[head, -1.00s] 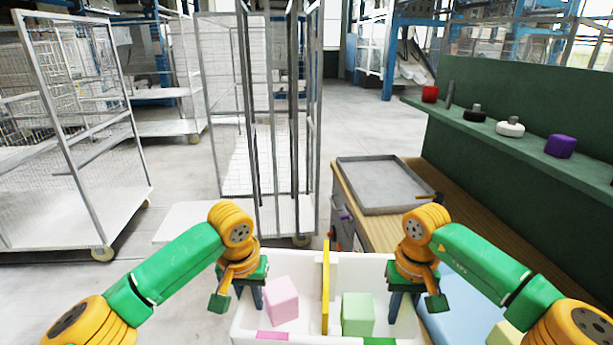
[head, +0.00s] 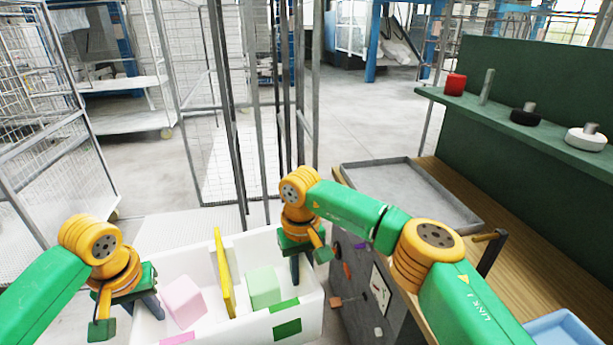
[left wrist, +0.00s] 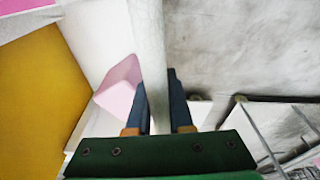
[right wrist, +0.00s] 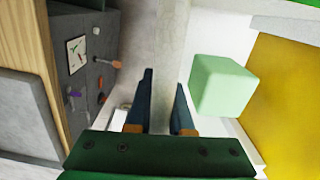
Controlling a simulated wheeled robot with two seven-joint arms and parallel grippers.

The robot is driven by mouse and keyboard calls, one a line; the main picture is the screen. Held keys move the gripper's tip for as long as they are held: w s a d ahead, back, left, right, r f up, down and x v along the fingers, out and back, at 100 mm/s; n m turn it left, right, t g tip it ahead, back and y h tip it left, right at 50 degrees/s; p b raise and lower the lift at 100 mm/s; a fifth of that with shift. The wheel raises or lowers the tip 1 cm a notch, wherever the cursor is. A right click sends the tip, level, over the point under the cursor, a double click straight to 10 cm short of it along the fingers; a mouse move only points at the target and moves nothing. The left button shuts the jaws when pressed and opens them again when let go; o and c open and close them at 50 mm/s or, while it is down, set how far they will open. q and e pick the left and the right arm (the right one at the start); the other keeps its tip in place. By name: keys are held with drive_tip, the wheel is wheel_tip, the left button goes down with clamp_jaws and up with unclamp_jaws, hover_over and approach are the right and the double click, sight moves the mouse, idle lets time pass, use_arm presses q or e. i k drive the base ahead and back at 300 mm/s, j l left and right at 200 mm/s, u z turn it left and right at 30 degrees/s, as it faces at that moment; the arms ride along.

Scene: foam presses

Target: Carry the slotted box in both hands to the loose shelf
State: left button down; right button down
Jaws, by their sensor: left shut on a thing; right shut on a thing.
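The slotted box (head: 310,318) is white and open-topped, low in the head view, with a yellow divider (head: 224,275) across it. A pink block (head: 182,302) lies left of the divider and a light green block (head: 263,287) right of it. My left gripper (head: 140,305) is shut on the box's left wall, which also shows between its fingers in the left wrist view (left wrist: 148,60). My right gripper (head: 303,262) is shut on the right wall, seen in the right wrist view (right wrist: 171,60). I cannot tell which thing is the loose shelf.
A wooden bench (head: 470,260) with a grey tray (head: 475,222) stands close on the right, its dark side panel beside the box. A green ledge (head: 540,130) above it holds several small items. Wire cage trolleys (head: 60,170) stand ahead and left. Grey floor lies open between.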

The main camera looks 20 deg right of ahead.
sight(401, 197)
drive_tip(key=i+z, duration=0.1)
drive_tip(key=i, duration=0.45)
drive_tip(key=i+j+z, duration=0.1)
drive_tip(key=i, duration=0.5)
drive_tip(key=i+j+z, duration=0.1)
drive_tip(key=i, duration=0.45)
drive_tip(key=i+z, duration=0.2)
drive_tip(key=z, duration=0.2)
drive_tip(key=i+j+z, duration=0.1)
drive_tip(key=z, duration=0.25)
drive_tip(key=i+j+z, duration=0.15)
drive_tip(key=z, duration=0.25)
drive_tip(key=i+j+z, duration=0.2)
drive_tip(key=z, duration=0.2)
drive_tip(key=i+z, duration=0.3)
drive_tip(key=z, duration=0.2)
drive_tip(key=i+j+z, duration=0.15)
drive_tip(key=z, duration=0.3)
drive_tip(key=i+j+z, duration=0.25)
drive_tip(key=z, duration=0.25)
drive_tip(key=i+j, duration=0.05)
